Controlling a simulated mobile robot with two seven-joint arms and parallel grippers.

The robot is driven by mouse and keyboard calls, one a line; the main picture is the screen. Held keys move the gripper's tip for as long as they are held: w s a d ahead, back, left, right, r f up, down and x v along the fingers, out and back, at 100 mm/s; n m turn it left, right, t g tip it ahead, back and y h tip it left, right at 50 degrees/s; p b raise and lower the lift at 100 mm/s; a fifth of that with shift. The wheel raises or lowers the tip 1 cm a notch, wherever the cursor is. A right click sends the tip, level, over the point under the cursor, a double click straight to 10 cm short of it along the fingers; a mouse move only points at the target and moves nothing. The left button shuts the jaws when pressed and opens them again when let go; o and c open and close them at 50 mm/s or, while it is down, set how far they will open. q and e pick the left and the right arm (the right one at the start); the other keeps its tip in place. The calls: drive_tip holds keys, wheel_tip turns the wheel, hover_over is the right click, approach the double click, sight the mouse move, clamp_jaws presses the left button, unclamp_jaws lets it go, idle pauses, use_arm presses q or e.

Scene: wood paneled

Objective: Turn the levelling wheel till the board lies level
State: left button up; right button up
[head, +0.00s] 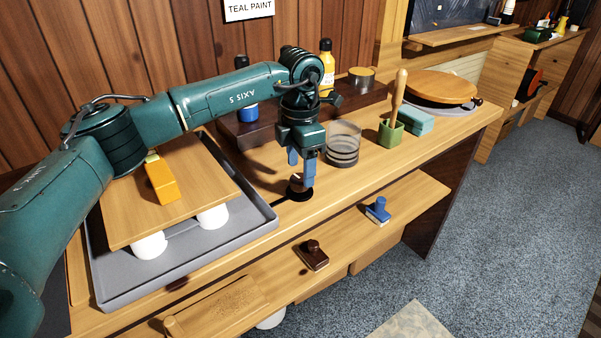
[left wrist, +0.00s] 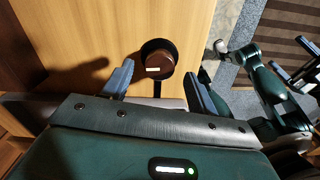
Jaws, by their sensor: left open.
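The wooden board (head: 190,185) rests on white supports in a grey tray (head: 180,262) at the left. An orange block with a small pale green top, like a spirit level (head: 161,184), stands on it. I cannot judge the board's tilt. The levelling wheel (head: 298,188) is a small dark round knob at the bench's front, joined to the tray by a dark rod. My left gripper (head: 300,170) is open above it, blue fingers pointing down. In the left wrist view the wheel (left wrist: 157,60), with a white mark, shows just beyond the gap between the fingertips (left wrist: 158,86).
A clear banded jar (head: 343,145), a green pot with a wooden handle (head: 390,132) and a teal block (head: 417,121) stand right of my gripper. A yellow bottle (head: 326,68) is behind. The lower shelf holds a brown stamp (head: 312,255) and a blue one (head: 378,211).

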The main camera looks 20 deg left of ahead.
sight(300, 178)
use_arm(q)
wheel_tip(300, 178, up, 10)
drive_tip(key=shift+r, duration=0.25)
idle(0.3)
